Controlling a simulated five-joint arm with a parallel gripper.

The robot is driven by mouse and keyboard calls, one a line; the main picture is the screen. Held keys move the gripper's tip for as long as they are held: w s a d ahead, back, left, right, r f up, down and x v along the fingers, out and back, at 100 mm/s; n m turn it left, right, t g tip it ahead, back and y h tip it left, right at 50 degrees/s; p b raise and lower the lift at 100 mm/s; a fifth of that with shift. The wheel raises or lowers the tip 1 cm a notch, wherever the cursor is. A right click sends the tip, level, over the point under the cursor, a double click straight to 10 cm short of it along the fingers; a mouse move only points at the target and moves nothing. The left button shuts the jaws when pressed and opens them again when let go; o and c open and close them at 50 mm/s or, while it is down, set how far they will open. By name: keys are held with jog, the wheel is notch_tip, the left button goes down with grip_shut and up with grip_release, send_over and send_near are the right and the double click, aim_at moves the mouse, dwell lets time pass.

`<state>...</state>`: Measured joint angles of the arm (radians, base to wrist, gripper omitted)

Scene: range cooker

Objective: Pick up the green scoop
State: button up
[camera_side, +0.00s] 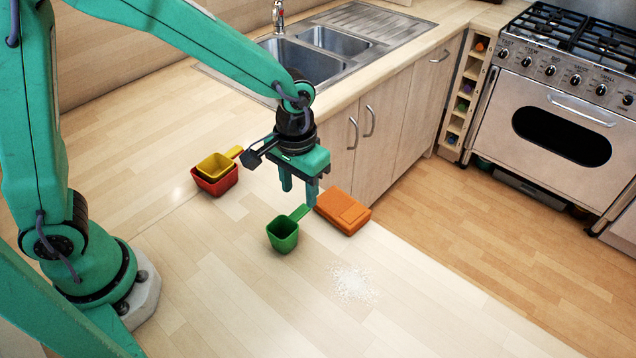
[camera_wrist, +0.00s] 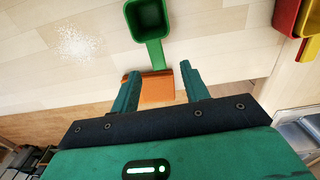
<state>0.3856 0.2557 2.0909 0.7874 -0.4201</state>
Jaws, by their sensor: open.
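The green scoop (camera_side: 283,234) stands upright on the pale wooden worktop in the side view, open end up, its handle pointing up and right. In the wrist view the scoop (camera_wrist: 147,20) is at the top, its handle pointing down between my fingers. My gripper (camera_side: 299,194) is open and empty, fingers pointing down, above the worktop near the handle's end. It also shows in the wrist view (camera_wrist: 160,86), with its two fingers spread apart. The exact height above the handle is hard to tell.
An orange box (camera_side: 343,211) lies just right of the scoop's handle. Red (camera_side: 214,183) and yellow (camera_side: 216,165) scoops sit nested at the left. White grains (camera_side: 353,284) are spilled on the worktop. A sink (camera_side: 312,58) and cooker (camera_side: 560,110) are behind.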

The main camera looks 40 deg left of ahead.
aim_at(301, 210)
jog(key=shift+d+f, duration=0.2)
jog(key=shift+f, duration=3.95)
grip_shut()
